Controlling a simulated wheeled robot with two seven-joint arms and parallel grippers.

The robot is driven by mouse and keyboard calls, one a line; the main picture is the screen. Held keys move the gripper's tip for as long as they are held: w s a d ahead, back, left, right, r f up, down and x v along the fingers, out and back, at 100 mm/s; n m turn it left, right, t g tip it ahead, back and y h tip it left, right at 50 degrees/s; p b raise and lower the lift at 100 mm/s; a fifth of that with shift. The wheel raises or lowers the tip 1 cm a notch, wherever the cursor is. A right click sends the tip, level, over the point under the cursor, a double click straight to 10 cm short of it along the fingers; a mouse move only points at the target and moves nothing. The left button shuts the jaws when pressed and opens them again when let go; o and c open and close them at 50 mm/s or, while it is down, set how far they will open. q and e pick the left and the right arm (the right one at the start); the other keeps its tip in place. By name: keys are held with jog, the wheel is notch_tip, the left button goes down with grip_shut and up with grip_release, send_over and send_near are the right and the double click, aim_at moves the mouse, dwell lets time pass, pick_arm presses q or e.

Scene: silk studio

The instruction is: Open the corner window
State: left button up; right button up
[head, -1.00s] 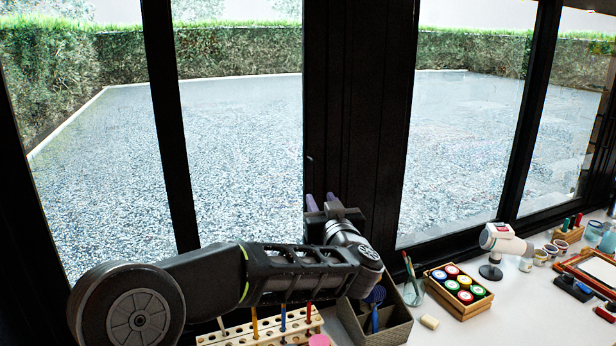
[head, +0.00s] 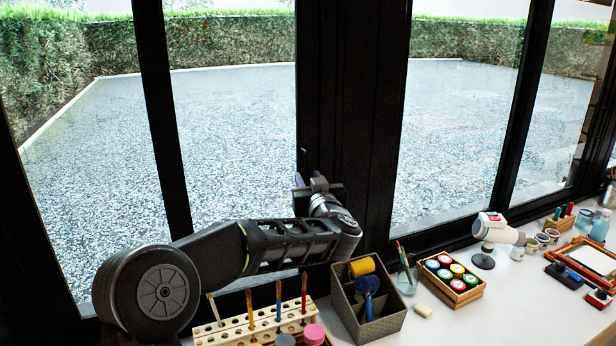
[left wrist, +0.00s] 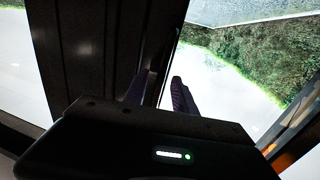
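The corner window (head: 235,130) has large panes in black frames, with a wide dark post (head: 350,110) at the corner. It looks closed. A small dark piece, possibly its handle, shows at the post's left edge (head: 302,155). My left gripper (head: 306,180) is right at this edge, fingers pointing toward the glass. In the left wrist view, the two fingers (left wrist: 158,90) are apart, with the dark frame edge behind the gap. I cannot tell whether they touch anything. My right gripper is not in view.
On the white counter below stand a wooden tool rack (head: 240,328), a grey divided box (head: 372,325) with a yellow roll, a glass with brushes (head: 406,278), a crate of paint jars (head: 455,295) and a white device (head: 493,232). My left arm passes above the rack.

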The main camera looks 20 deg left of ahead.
pick_arm(q)
jog(key=shift+w+a, duration=0.35)
jog(key=shift+w, duration=0.1)
grip_shut()
dwell(1.2)
